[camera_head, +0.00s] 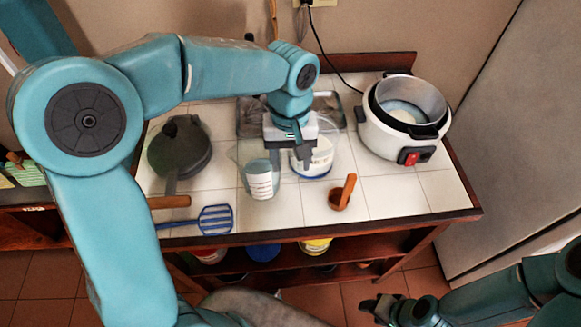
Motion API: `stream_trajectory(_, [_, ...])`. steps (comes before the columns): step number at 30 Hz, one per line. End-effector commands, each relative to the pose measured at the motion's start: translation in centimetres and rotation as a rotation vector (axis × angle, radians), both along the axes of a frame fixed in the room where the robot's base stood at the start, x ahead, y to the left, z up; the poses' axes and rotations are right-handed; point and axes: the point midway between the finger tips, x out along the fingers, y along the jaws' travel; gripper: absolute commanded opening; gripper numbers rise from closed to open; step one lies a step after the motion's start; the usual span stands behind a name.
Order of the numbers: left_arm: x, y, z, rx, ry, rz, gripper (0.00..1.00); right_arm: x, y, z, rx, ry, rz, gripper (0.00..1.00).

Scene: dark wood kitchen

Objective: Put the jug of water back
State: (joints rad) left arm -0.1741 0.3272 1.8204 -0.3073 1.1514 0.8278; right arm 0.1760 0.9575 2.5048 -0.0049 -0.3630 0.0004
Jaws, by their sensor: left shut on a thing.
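The clear jug (259,184) with a pale printed label is at the middle of the white tiled counter. My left gripper (290,160) points down at the jug's right side and is shut on it. The fingertips are partly hidden against the jug and the container behind. I cannot tell whether the jug's base touches the tiles. My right gripper (378,309) is low at the right, in front of the counter and away from the jug. Its fingers are too dark and small to read.
A white tub (317,160) stands close right of the jug, before a dark tray (249,118). A rice cooker (402,120) is at the right, a dark pan (180,150) at the left. A blue spatula (215,219) and brown ladle (342,195) lie near the front edge.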

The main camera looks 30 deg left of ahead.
Motion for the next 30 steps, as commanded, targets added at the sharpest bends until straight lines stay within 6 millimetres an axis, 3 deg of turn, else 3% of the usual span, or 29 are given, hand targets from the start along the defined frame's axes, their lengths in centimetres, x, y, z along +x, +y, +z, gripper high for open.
stream_trajectory(7, [0.0, 0.0, -3.6, 0.0, 0.004, 0.0, 0.0, 0.0, 0.0, 0.0, 0.0, 0.0, 0.0, 0.46])
stream_trajectory(19, [0.1, 0.0, -4.2, 0.0, 0.001, 0.0, 0.0, 0.0, 0.0, -0.4, 0.0, 0.0, 0.0, 0.46])
stream_trajectory(20, [0.1, 0.0, -4.2, 0.0, 0.002, 0.0, 0.59, 0.0, 0.0, -0.4, 0.0, 0.0, 0.0, 0.46])
stream_trajectory(22, [0.1, 0.0, -4.1, 0.0, 0.002, 0.0, 0.81, 0.0, 0.0, -0.3, 0.0, 0.0, 0.0, 0.46])
stream_trajectory(30, [0.0, 0.0, -4.1, 0.0, 0.002, 0.0, 0.81, 0.0, 0.0, -0.2, 0.0, 0.0, 0.0, 0.46])
